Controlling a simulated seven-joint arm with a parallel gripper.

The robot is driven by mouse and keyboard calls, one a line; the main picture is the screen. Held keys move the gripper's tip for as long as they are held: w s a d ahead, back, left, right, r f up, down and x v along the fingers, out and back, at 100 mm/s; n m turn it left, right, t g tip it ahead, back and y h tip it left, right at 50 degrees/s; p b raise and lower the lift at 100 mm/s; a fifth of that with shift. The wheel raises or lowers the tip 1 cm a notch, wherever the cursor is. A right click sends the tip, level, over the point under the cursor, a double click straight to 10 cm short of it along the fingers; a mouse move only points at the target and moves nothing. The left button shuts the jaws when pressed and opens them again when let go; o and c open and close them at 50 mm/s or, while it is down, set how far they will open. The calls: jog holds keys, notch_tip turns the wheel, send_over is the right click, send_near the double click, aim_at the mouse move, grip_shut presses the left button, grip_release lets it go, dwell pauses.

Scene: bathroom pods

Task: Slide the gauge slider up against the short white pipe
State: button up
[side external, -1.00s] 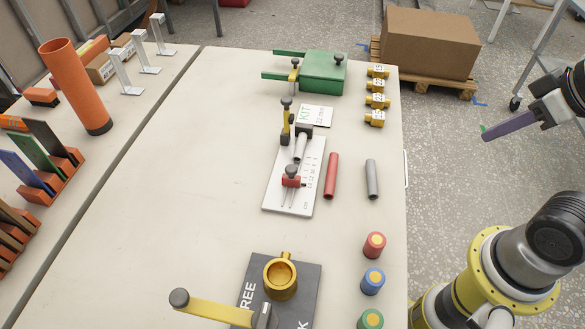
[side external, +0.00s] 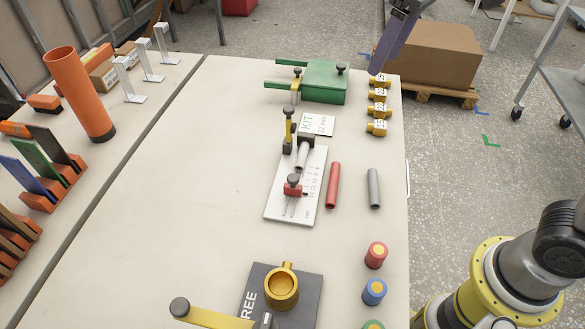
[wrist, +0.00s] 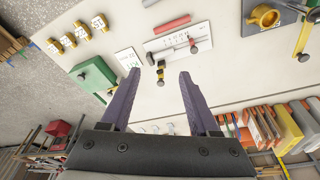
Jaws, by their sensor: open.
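The white gauge plate (side external: 277,208) with a printed scale lies on the table. The red gauge slider (side external: 292,189) with a dark knob sits on it toward the near end; it also shows in the wrist view (wrist: 193,46). The short white pipe (side external: 302,156) lies at the plate's far end by a black block and a yellow toggle clamp (side external: 289,130). A visible gap separates slider and pipe. My gripper (wrist: 160,72) is open and empty, its purple fingers spread above the table. In the side view only a purple finger (side external: 394,42) shows at the top edge, away from the gauge.
A red pipe (side external: 332,185) and a grey pipe (side external: 373,188) lie right of the gauge. A green box (side external: 323,84), a KIT card (side external: 318,124) and several yellow fittings (side external: 377,111) are beyond it. A brass cup (side external: 282,287) stands nearer. The table left of the gauge is clear.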

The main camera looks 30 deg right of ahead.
jog(key=w+a+f+n+g, duration=0.2)
jog(key=w+a+f, duration=0.35)
jog(key=a, duration=0.35)
send_near(292, 177)
jog(key=shift+n+g+h, duration=0.3)
jog(key=shift+n+h, duration=0.1)
jog(key=f, duration=0.8)
jog(key=shift+w+a, duration=0.2)
jog(key=shift+a, duration=0.1)
grip_shut()
